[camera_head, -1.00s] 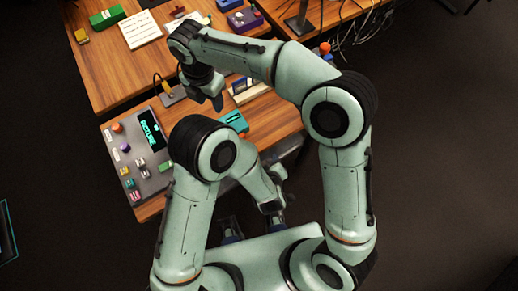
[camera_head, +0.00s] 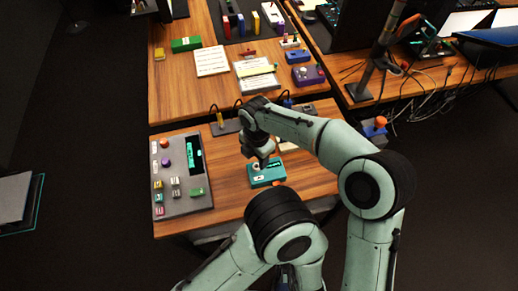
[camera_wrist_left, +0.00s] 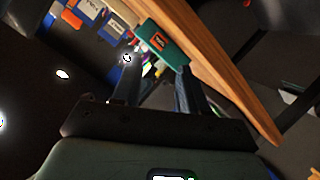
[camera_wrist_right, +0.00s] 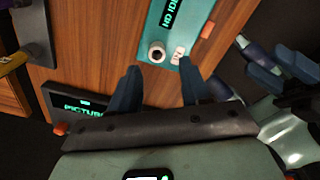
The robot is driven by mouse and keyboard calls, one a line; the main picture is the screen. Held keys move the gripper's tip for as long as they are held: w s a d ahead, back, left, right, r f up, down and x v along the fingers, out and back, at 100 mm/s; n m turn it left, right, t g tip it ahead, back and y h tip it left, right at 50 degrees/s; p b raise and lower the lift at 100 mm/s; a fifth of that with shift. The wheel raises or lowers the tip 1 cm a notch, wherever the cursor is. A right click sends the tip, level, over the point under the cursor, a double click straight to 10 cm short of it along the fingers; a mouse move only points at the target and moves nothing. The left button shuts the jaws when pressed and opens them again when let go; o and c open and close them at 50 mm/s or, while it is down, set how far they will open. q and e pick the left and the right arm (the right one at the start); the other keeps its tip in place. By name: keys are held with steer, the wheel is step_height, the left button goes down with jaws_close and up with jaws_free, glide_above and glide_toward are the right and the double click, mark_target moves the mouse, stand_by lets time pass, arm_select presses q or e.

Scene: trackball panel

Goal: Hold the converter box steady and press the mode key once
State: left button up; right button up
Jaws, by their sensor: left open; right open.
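The teal converter box (camera_head: 267,176) lies on the wooden desk, right of the grey panel.
The grey panel (camera_head: 181,207) with a display, coloured knobs and keys stands at the left of the desk. Behind it are plugs with cables (camera_head: 226,127). The rear desk holds a green box (camera_head: 186,44), papers and a purple box (camera_head: 307,75).

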mark_target(257, 165)
steer(key=shift+f, duration=2.7)
jaws_close()
arm_select(q)
jaws_close()
